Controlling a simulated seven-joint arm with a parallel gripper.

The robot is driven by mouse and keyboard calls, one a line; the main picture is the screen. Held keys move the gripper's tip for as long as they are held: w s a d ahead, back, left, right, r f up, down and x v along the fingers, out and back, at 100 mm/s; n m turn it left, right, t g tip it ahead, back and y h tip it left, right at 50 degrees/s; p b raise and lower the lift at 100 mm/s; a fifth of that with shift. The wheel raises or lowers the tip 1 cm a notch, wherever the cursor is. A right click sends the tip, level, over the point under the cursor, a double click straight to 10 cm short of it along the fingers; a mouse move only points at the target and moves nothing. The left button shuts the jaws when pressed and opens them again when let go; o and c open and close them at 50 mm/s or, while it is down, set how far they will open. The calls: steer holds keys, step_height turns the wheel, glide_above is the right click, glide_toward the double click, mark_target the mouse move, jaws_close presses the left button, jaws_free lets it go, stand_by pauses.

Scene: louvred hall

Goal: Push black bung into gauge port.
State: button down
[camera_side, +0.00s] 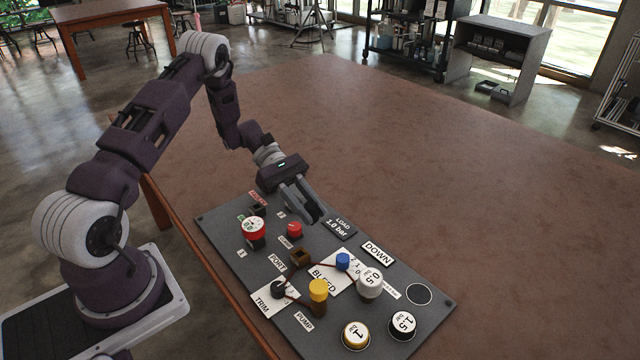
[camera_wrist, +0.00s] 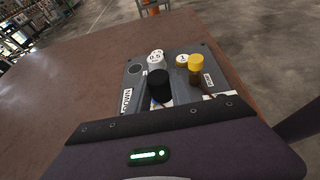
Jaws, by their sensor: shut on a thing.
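My gripper (camera_side: 308,214) hangs over the far part of the grey panel (camera_side: 225,222), its fingers pointing down and right. In the wrist view a black cylinder, the black bung (camera_wrist: 158,84), stands out just beyond the gripper body, and I am shut on it. In the side view the fingers hide the bung. A square brown block (camera_side: 299,258) with a dark opening, beside the label PORT (camera_side: 277,262), looks like the gauge port. It is apart from my gripper, nearer the side camera and slightly left.
Around the block are a red-and-white dial gauge (camera_side: 254,230), red knob (camera_side: 295,230), black trim knob (camera_side: 278,287), yellow-topped post (camera_side: 318,291), blue cap (camera_side: 343,262) and white 0.5 weight (camera_side: 370,282). Two more weights (camera_side: 355,335) (camera_side: 402,325) stand at the near edge. The brown table (camera_side: 450,180) beyond is clear.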

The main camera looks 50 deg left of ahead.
steer(key=s+f+m+g, duration=0.2)
steer(key=s, duration=0.1)
glide_above(297, 252)
steer(key=f, duration=0.4)
steer(key=shift+w+d+f, duration=0.1)
steer(key=shift+d+f, duration=0.15)
steer(key=shift+d, duration=0.05)
steer(key=shift+a+f, duration=0.1)
steer(key=shift+f, duration=0.9)
steer(key=shift+f, duration=0.55)
steer(key=shift+a+r, duration=0.1)
steer(key=shift+f, duration=0.3)
stand_by(0.7)
steer(key=shift+a, duration=0.1)
